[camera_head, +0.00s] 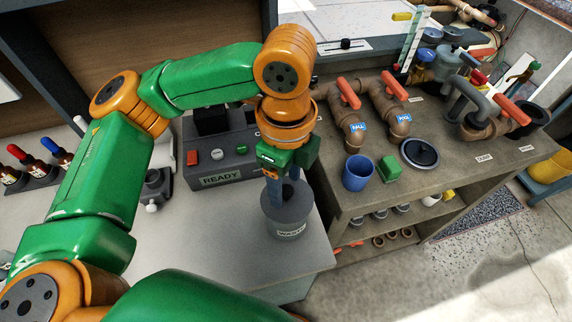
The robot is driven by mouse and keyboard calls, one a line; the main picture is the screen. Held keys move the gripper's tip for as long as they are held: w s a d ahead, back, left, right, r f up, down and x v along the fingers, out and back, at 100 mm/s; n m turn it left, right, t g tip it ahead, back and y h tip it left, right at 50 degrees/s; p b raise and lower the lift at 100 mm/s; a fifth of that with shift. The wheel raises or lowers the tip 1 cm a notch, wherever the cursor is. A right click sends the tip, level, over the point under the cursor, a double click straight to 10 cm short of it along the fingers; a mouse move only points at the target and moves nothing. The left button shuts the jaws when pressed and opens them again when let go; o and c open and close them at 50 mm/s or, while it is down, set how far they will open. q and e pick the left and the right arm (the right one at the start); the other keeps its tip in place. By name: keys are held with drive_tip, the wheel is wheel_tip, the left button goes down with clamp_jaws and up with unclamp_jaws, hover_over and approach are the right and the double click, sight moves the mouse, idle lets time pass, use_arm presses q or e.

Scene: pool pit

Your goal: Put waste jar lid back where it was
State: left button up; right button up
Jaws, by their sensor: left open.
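The grey waste jar (290,228), labelled WASTE, stands upright near the right edge of the light counter. My left gripper (284,196) points down at the jar's dark top, with its blue fingers open. The fingers and wrist cover part of the top, so I cannot tell whether a lid sits there or whether the fingers touch it. My right gripper is not in view.
A grey READY box (222,172) with buttons stands left of the jar. A blue cup (357,173), a green block (389,169) and brown pipes with red handles (349,93) occupy the bench. Dropper bottles (48,170) stand at far left. Counter in front of the jar is clear.

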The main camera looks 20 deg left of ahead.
sight(286, 189)
use_arm(q)
wheel_tip(286, 189, up, 12)
drive_tip(key=p, duration=0.2)
idle(0.4)
